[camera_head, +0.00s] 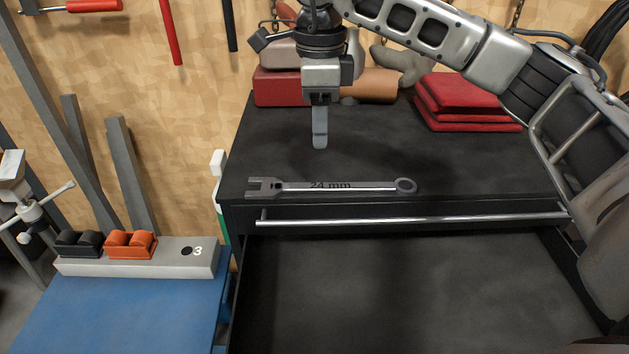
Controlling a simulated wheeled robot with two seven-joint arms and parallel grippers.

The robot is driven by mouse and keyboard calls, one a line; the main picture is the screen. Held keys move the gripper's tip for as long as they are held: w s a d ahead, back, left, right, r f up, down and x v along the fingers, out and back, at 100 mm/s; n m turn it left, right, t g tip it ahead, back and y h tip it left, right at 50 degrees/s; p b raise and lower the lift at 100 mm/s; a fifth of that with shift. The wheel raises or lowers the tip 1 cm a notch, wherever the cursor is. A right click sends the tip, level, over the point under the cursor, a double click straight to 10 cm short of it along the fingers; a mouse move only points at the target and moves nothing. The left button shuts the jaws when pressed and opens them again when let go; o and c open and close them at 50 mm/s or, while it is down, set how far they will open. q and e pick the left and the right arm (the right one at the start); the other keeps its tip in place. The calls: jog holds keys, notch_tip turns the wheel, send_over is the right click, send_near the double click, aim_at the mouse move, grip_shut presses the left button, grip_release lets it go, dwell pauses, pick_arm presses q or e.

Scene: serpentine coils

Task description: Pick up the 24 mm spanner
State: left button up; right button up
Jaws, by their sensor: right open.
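The 24 mm spanner (340,187) lies flat on the black cabinet top, close to its front edge. Its open jaw end is at the left and its ring end at the right, and "24 mm" is marked on the shaft. My right gripper (320,140) points down above the cabinet top, behind the spanner and apart from it. It is seen edge-on, so one finger covers the other, and nothing shows in it. My left gripper is not in view.
Folded red cloths (465,103), a red box (282,88) and gloves (402,66) lie at the back. A blue bench (130,315) stands left.

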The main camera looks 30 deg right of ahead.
aim_at(317, 185)
jog(key=f+p, duration=0.1)
jog(key=f, duration=0.4)
jog(key=f+p, duration=0.1)
jog(key=f, duration=0.5)
jog(key=shift+w+a+f, duration=0.1)
jog(key=shift+w, duration=0.1)
grip_shut()
